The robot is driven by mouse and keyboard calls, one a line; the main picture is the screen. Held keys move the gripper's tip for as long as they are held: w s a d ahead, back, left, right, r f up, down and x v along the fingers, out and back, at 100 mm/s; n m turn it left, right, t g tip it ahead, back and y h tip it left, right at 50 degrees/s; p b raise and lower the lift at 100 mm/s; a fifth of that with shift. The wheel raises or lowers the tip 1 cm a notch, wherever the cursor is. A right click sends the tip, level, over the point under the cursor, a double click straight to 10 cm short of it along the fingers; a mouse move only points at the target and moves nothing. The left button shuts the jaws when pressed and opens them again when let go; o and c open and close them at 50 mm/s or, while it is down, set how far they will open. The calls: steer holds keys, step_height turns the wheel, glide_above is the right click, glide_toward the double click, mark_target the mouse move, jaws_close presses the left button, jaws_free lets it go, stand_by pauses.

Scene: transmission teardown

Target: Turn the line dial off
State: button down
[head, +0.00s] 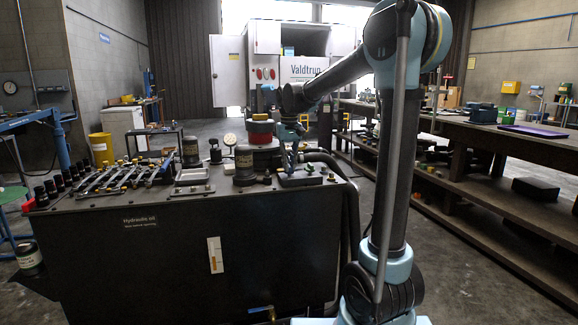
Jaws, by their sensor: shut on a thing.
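My gripper (292,165) points down at the right end of the dark hydraulic oil tank's top. It is small in the head view and its fingers are close together. It is shut on a small part at a dark block (300,180), which appears to be the line dial. The fingers hide most of that part, so its setting cannot be read. The block lies on the tank top, near the right edge.
A long workbench (500,145) stands right. Floor between is clear.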

steer(key=shift+w, duration=0.1)
steer(key=c, duration=1.7)
jaws_free()
steer(key=shift+o, duration=0.2)
step_height(320, 180, up, 12)
steer(key=s+d+f+m+t, duration=0.1)
steer(key=s+d+f, duration=0.8)
steer(key=s, duration=0.3)
steer(key=s+d+f+m+t, duration=0.1)
steer(key=s+d+f, duration=0.8)
steer(key=s, duration=0.3)
steer(key=s+d+f+m, duration=0.1)
steer(key=s+d+f, duration=0.2)
steer(key=s+f, duration=0.5)
step_height(320, 180, down, 4)
steer(key=shift+s, duration=0.25)
